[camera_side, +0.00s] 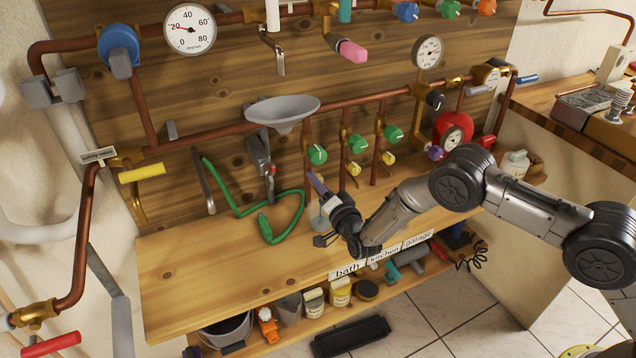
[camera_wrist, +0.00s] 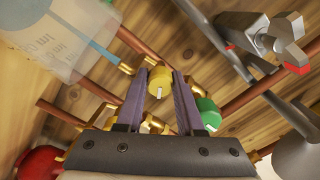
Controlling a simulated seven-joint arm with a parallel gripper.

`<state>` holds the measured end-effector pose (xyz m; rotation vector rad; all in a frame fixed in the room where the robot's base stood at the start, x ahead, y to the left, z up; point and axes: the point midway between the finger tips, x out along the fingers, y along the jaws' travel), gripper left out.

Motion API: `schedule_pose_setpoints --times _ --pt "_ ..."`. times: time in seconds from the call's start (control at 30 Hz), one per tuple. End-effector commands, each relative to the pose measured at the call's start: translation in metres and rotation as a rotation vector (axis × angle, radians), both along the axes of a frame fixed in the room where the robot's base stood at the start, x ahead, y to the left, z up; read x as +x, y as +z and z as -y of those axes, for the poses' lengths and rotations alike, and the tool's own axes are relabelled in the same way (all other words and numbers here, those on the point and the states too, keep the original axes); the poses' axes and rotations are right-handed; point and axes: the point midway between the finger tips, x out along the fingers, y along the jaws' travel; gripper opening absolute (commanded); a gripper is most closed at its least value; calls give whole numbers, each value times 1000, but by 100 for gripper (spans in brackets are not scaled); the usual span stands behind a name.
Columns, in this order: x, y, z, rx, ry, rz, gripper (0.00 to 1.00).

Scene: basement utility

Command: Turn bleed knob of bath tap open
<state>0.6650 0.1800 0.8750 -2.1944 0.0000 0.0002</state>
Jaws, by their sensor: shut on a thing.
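The bath tap is the leftmost of the row of taps, with a green knob (camera_side: 316,154) on its copper pipe. In the side view its yellow bleed knob is hidden by my gripper (camera_side: 317,183), which reaches up from the right, just below the green knob. In the wrist view the yellow bleed knob (camera_wrist: 158,84) sits between the two purple-grey fingers of my gripper (camera_wrist: 160,88), which are shut on it. A pale mark on the knob points down in the picture. The green knob (camera_wrist: 208,113) is just right of the fingers.
The kitchen tap's yellow knob (camera_side: 354,168) and the garage tap's yellow knob (camera_side: 388,158) are to the right. A clear container (camera_wrist: 55,40) is close by. The bench (camera_side: 200,272) is bare at left.

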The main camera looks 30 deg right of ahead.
Motion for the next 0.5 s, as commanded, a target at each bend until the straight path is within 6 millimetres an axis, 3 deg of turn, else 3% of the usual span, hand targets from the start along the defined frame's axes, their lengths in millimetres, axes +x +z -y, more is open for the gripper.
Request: schedule_pose_setpoints --times 0.5 --pt "0 0 0 112 -1 1 0"
